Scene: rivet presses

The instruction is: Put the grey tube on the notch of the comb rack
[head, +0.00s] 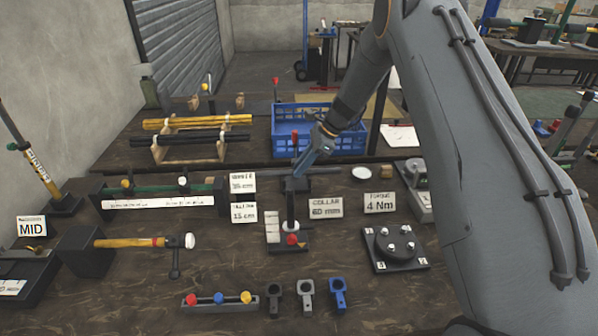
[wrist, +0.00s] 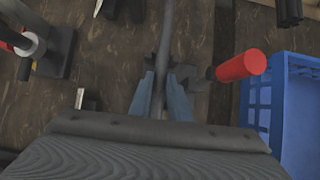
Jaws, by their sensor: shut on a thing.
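My gripper (head: 306,168) is over the middle of the bench, at a small press with a red-topped lever (head: 295,140). In the wrist view, my gripper (wrist: 161,92) is shut on the grey tube (wrist: 166,40), which runs from between the fingers to the top edge. The lever's red grip (wrist: 240,66) is just right of the fingers. A wooden rack (head: 157,152) at the back left, which looks like the comb rack, bears yellow and black tubes. Its free notches are too small to tell.
A blue crate (head: 285,124) stands behind my gripper and shows right in the wrist view (wrist: 297,115). A mallet (head: 140,242), a round fixture (head: 392,247) and several label cards occupy the front bench. Bare wood lies at the front right.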

